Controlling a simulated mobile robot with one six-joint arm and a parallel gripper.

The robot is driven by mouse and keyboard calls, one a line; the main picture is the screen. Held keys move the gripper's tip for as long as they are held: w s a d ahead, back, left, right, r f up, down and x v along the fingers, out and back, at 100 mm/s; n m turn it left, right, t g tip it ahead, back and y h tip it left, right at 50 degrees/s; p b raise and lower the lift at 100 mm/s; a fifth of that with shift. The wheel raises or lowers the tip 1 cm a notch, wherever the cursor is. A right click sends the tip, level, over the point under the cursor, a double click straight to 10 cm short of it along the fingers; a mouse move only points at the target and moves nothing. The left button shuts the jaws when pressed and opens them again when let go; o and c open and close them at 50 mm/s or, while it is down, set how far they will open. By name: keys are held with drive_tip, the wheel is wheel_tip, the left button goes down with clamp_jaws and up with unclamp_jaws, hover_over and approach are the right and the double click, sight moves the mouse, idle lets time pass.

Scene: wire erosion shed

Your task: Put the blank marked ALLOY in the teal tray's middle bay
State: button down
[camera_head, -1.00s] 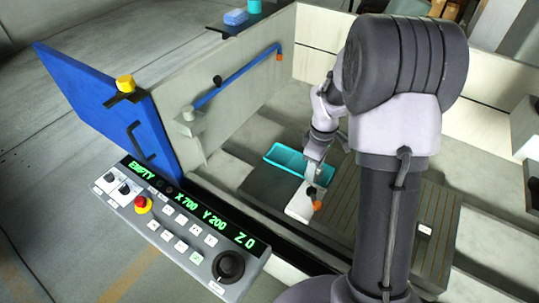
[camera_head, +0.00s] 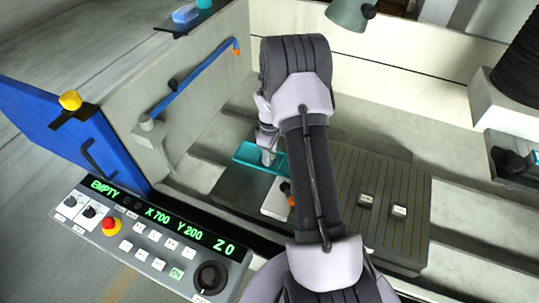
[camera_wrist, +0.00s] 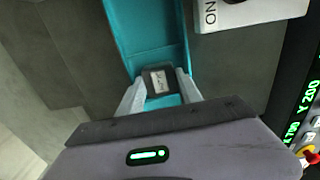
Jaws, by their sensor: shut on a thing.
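My gripper (camera_wrist: 159,86) is shut on a small dark blank (camera_wrist: 158,76) with a pale label; I cannot read its letters. The teal tray (camera_wrist: 120,28) lies beneath it in the wrist view, with teal on both sides of the blank. I cannot tell whether the blank touches the tray floor, or which bay it is over. In the head view my gripper (camera_head: 268,160) is at the right part of the teal tray (camera_head: 248,163), and the blank is hidden there. Two other small blanks, one left (camera_head: 366,199) and one right (camera_head: 399,211), lie on the slatted table (camera_head: 345,230).
A white box (camera_head: 274,207) with dark and orange parts stands just in front of the tray; its lettered side (camera_wrist: 235,14) shows in the wrist view. The control panel (camera_head: 150,235), reading EMPTY, is at front left. A blue door (camera_head: 60,130) stands open at left.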

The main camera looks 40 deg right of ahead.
drive_tip(key=shift+f, duration=0.1)
drive_tip(key=c, duration=1.1)
unclamp_jaws()
